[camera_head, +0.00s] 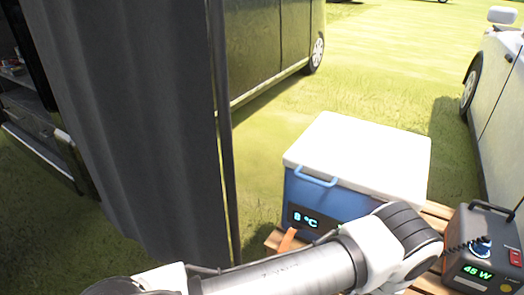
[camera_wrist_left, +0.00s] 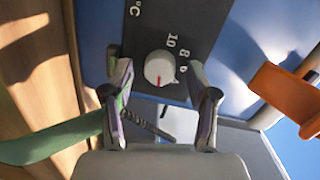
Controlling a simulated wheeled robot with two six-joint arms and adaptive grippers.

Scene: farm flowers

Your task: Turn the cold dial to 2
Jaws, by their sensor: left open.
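The cold dial (camera_wrist_left: 160,68) is a white round knob on the dark panel (camera_wrist_left: 185,20) of the cooler, in the left wrist view. My left arm hides the dial there. My right gripper is not in view.
The cooler stands on a wooden pallet (camera_head: 436,209). A grey power box (camera_head: 480,262) showing 45 W sits to its right. Vehicles stand behind and right.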

